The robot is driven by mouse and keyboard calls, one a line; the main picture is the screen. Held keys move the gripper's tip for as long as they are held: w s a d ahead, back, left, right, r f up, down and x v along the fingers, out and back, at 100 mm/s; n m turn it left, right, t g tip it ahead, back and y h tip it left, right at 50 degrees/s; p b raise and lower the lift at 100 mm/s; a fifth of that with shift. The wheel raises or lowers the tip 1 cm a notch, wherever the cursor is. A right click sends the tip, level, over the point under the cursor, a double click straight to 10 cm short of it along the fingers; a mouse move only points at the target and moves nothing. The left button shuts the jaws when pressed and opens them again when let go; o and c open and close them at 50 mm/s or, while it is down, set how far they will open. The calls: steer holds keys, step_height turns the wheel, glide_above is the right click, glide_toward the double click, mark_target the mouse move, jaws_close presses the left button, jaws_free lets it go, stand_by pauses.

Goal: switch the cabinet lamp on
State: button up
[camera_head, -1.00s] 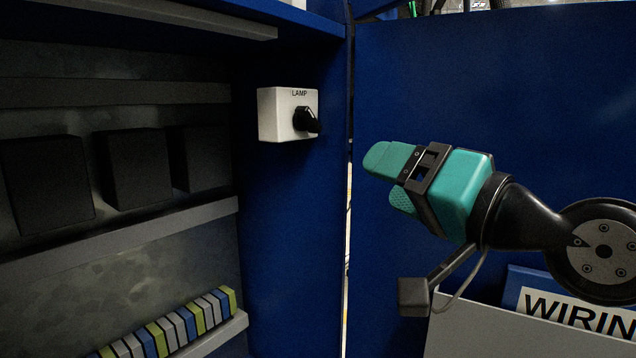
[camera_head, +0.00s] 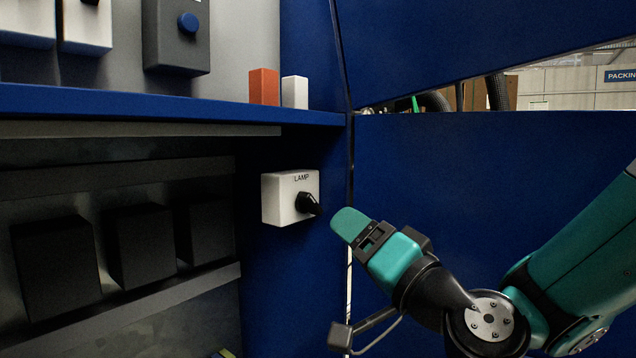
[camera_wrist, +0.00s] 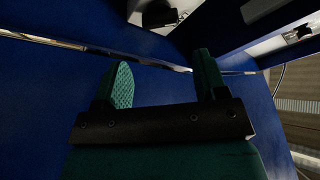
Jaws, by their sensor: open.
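The lamp switch is a white box (camera_head: 281,205) labelled LAMP on the blue cabinet side wall, with a black rotary knob (camera_head: 308,203) on its front. The knob's pointer slants down to the right. My gripper (camera_head: 350,224) is just right of the knob, apart from it, with its fingers pointing left toward it. In the wrist view my gripper (camera_wrist: 160,80) is open with nothing between the fingers. The switch box (camera_wrist: 150,14) shows there at the top, ahead of the fingertips and partly cut off; its dark knob (camera_wrist: 160,14) is dim.
A blue shelf edge (camera_head: 150,103) runs above the switch, carrying an orange block (camera_head: 264,87) and a white block (camera_head: 295,92). Dark boxes (camera_head: 140,245) stand in the unlit cabinet at left. A blue door panel (camera_head: 480,175) lies behind my arm.

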mark_target(316, 205)
steer(key=p+x, duration=0.4)
steer(key=x, duration=0.1)
steer(key=p+x, duration=0.3)
steer(key=shift+w+a+r, duration=0.1)
steer(key=shift+a+r, duration=0.1)
steer(key=shift+r, duration=0.1)
steer(key=shift+w+a, duration=0.3)
steer(key=shift+w, duration=0.15)
steer(key=shift+f, duration=0.1)
steer(key=shift+c, duration=0.2)
steer(key=shift+p, duration=0.35)
steer(key=c, duration=0.6)
